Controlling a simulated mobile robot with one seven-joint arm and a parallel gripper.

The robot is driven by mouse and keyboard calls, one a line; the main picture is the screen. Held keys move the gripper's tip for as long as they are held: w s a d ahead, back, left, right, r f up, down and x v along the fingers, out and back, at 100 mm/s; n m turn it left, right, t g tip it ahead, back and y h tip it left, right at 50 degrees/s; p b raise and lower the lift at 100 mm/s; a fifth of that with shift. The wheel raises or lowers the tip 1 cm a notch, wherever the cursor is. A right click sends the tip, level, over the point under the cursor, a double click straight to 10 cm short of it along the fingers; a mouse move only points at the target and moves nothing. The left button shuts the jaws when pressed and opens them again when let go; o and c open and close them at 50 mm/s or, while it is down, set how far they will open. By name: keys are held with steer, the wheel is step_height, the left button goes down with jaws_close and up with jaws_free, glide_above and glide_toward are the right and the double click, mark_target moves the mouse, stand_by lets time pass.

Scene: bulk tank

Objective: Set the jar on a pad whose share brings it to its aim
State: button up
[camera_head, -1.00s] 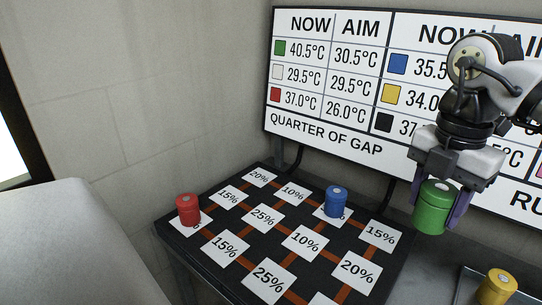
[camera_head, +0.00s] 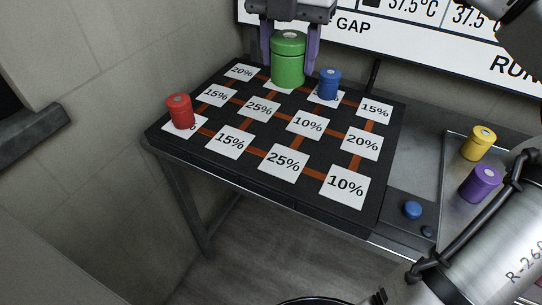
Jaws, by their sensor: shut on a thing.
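My gripper (camera_head: 290,52) is shut on the green jar (camera_head: 288,68), upright over the back row of the black pad board (camera_head: 252,172). The jar hides most of the white pad (camera_head: 278,89) beneath or behind it; I cannot tell whether it touches. Pads marked 25% lie in the middle row (camera_head: 260,108) and front row (camera_head: 283,161). Other pads read 20% (camera_head: 241,72), 15% (camera_head: 217,96) and 10% (camera_head: 308,124). The red jar (camera_head: 179,110) and blue jar (camera_head: 329,83) stand on pads, covering their marks.
A yellow jar (camera_head: 478,143) and a purple jar (camera_head: 480,184) stand on a metal tray (camera_head: 447,160) at right. A blue knob (camera_head: 412,210) is beside the board. The wall sign (camera_head: 400,35) is mostly cut off. The blue jar is close to my gripper's right finger.

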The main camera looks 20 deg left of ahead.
step_height(320, 180, down, 19)
steer(key=shift+f, duration=0.2)
stand_by(0.3)
steer(key=shift+f, duration=0.15)
steer(key=o, duration=1.1)
steer(key=shift+c, duration=0.2)
step_height(320, 180, up, 12)
steer(key=shift+r, duration=0.2)
